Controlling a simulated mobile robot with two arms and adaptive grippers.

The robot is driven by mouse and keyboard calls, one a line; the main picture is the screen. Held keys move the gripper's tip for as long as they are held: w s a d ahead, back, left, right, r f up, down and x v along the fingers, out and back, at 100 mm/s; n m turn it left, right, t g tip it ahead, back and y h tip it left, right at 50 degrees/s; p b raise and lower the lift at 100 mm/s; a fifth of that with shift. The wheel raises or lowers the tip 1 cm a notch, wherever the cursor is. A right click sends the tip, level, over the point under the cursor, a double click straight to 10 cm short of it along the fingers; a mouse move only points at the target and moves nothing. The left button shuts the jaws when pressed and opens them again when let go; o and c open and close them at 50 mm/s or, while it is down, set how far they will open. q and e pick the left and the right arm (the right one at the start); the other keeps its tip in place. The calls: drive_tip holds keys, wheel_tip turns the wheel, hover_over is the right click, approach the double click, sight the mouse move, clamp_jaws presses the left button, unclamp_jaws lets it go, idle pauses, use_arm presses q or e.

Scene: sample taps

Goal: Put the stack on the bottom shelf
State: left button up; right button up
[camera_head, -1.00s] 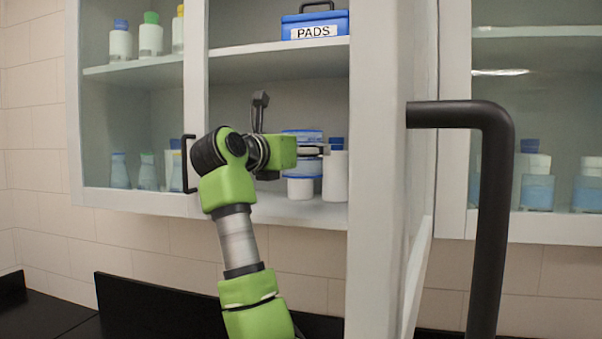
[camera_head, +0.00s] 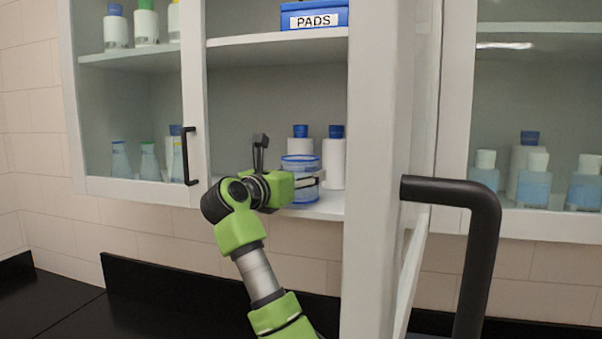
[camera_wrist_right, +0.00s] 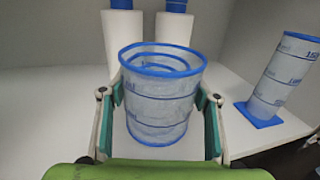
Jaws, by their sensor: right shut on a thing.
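The stack is of clear cups with blue rims, one nested in another; it shows in the head view (camera_head: 299,164) and the wrist view (camera_wrist_right: 160,108). My right gripper (camera_head: 308,182) is shut on its sides, with a teal-padded finger on each side in the wrist view. The stack is upright inside the open cabinet, low over the bottom shelf (camera_head: 325,211). I cannot tell whether its base touches the shelf. My left gripper is not in view.
Two white bottles with blue caps (camera_head: 335,165) stand close behind the stack. A graduated cylinder with a blue base (camera_wrist_right: 285,75) stands at the right in the wrist view. The blue PADS box (camera_head: 314,16) is on the shelf above. An open door with a black handle (camera_head: 478,230) is at the right.

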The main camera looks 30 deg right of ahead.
drive_tip(key=shift+a+f, duration=0.1)
drive_tip(key=shift+f, duration=0.1)
drive_tip(key=o, duration=1.1)
drive_tip(key=shift+c, duration=0.2)
drive_tip(key=shift+r, duration=0.1)
drive_tip(key=shift+r, duration=0.25)
drive_tip(key=a+b, duration=0.1)
drive_tip(key=s+a+f+b, duration=0.1)
drive_tip(key=a+b, duration=0.1)
drive_tip(key=shift+s, duration=0.2)
drive_tip(key=b+v, duration=0.4)
drive_tip(key=v, duration=0.4)
drive_tip(key=shift+s+a+r, duration=0.25)
drive_tip(key=shift+r, duration=0.15)
